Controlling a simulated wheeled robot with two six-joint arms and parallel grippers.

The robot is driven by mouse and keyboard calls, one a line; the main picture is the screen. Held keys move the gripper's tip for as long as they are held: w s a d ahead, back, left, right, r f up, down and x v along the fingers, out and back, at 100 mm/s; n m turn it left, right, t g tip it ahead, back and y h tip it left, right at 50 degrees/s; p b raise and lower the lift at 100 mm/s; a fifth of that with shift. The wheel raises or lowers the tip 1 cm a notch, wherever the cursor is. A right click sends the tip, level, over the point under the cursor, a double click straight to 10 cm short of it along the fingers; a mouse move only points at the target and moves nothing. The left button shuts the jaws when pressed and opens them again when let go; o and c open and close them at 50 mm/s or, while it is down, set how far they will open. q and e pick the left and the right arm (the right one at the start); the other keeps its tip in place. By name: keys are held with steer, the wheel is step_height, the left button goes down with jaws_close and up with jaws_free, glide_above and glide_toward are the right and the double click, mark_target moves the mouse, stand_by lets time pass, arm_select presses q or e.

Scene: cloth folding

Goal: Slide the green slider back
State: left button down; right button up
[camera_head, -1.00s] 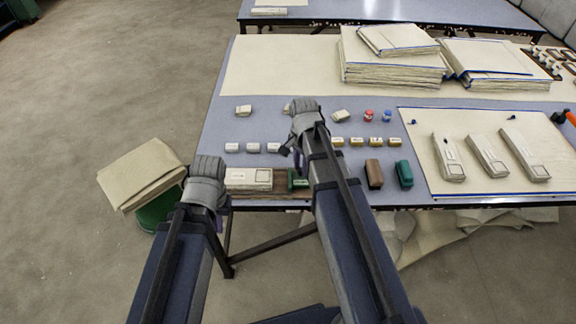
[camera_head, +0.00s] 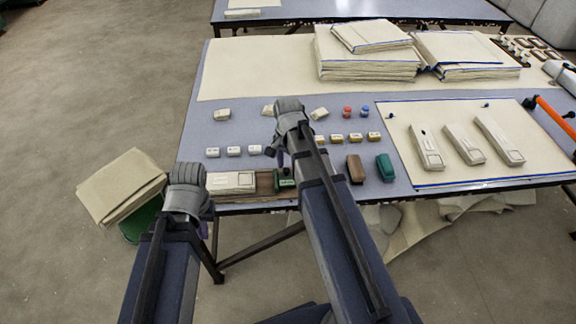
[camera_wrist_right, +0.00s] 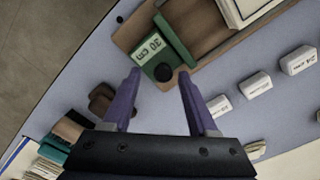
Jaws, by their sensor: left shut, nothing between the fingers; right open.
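The green slider (camera_head: 285,183) is a block with white lettering at the right end of a brown wooden tray (camera_head: 265,182), by the table's front edge. A white block (camera_head: 231,183) lies in the tray left of the slider. My left gripper (camera_head: 204,226) is shut and empty left of the tray; its fingertips are mostly hidden.
White blocks (camera_head: 233,151) and yellow ones (camera_head: 356,137) stand in a row behind the tray. A brown block (camera_head: 355,168) and a dark green block (camera_head: 385,167) stand to its right. Cloth stacks (camera_head: 365,65) lie at the back. A cloth pile (camera_head: 120,185) sits off the table's left side.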

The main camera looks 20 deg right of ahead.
mark_target(288, 170)
steer(key=shift+r+p, duration=3.85)
steer(key=shift+r, duration=0.1)
steer(key=shift+f, duration=0.1)
steer(key=s+a+r+n+h, duration=0.1)
steer(key=s+a+n, duration=1.2)
steer(key=a+n, duration=0.3)
steer(key=shift+a+p, duration=0.4)
steer(key=shift+a, duration=0.15)
steer(key=shift+r, duration=0.1)
